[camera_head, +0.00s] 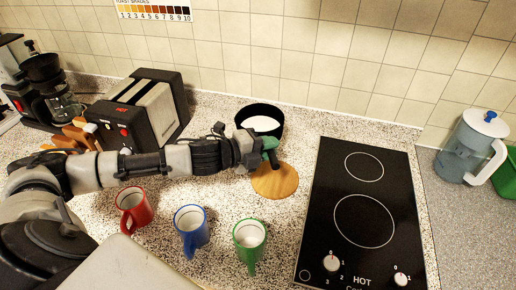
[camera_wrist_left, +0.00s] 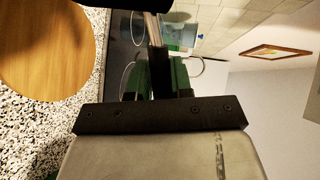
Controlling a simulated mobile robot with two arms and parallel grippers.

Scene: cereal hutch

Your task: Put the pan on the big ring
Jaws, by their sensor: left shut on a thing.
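The pan (camera_head: 246,112) is black with a pale inside. It shows behind the round wooden board in the head view, and it cannot be told whether it touches the counter. My left gripper (camera_head: 268,145) reaches in from the left and is shut on the pan's handle at its near side. The left wrist view shows the fingers (camera_wrist_left: 163,75) closed on the handle (camera_wrist_left: 152,28), with part of the dark pan cut off at the top. The big ring (camera_head: 364,246) is the nearer, larger circle on the black hob (camera_head: 325,190), and it is bare. My right gripper is not in view.
The wooden board (camera_head: 275,181) lies left of the hob. Red (camera_head: 133,209), blue (camera_head: 190,231) and green (camera_head: 249,241) mugs stand in front. The small ring (camera_head: 364,167) is bare. A toaster (camera_head: 140,108) stands left and a jug (camera_head: 473,146) right.

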